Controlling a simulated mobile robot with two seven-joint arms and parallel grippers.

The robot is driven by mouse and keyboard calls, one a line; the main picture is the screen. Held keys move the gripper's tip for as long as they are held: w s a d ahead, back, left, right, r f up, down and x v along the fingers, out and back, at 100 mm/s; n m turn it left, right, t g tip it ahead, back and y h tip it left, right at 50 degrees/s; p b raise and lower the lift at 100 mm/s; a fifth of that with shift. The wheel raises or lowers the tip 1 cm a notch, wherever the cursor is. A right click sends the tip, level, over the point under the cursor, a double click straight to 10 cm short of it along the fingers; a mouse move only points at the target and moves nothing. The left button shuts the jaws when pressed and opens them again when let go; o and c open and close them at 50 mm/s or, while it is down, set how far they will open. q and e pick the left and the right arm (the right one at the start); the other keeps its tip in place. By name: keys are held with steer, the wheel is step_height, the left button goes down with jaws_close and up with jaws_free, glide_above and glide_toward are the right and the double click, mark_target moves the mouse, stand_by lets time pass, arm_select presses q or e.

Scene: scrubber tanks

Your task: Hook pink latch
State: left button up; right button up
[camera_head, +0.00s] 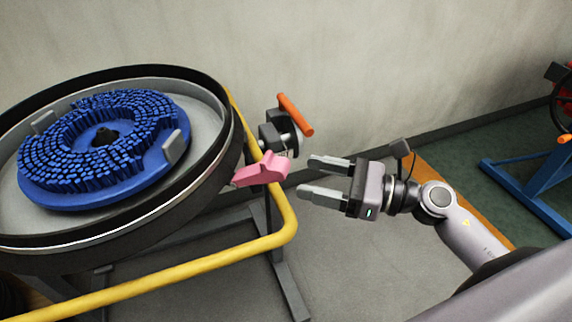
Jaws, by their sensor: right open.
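The pink latch (262,171) sits at the right rim of the round tank (238,140), beside the yellow tube frame. My right gripper (305,176) comes in from the right with its two grey fingers apart and pointing left at the latch. The fingertips are a short way to the right of the latch, and nothing is between them. They look apart from the latch, though the exact depth is hard to judge. My left gripper is not in view.
A blue bristled scrubber disc (105,145) lies inside the tank. A black bracket with an orange handle (295,114) stands just behind the latch. The yellow frame tube (190,267) runs in front and below. A blue stand (545,180) is at the far right. The wall is behind.

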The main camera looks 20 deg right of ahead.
mark_target(288, 172)
steer(key=p+x, duration=0.1)
steer(key=x, duration=0.4)
steer(key=shift+w+a+r, duration=0.1)
steer(key=shift+w+a, duration=0.05)
steer(key=shift+a, duration=0.05)
steer(key=shift+w+a, duration=0.25)
steer(key=shift+a, duration=0.1)
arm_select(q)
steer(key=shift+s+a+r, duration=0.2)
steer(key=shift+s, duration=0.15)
arm_select(e)
steer(key=shift+c, duration=0.3)
